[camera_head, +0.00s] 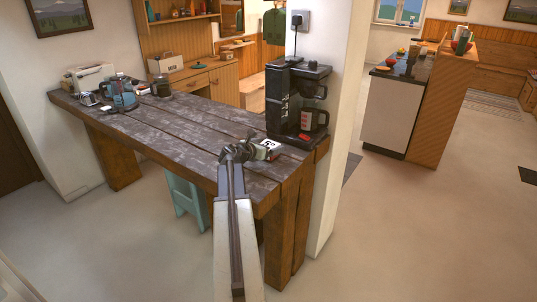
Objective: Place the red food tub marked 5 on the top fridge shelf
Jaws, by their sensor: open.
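The red food tub (270,146) sits on the dark wooden table near its front right corner. A white label with a black 5 faces me, and a little red shows at its edge. My gripper (246,148) is open at the table's front edge, just left of the tub, and its tips overlap the tub's left side in the picture. I cannot tell whether they touch it. No fridge or fridge shelf can be made out.
A black coffee maker (298,100) stands right behind the tub, beside a white pillar (345,120). A blue kettle (122,94) and a toaster (91,76) are at the table's far left. A teal stool (187,195) is under the table. The floor at right is clear.

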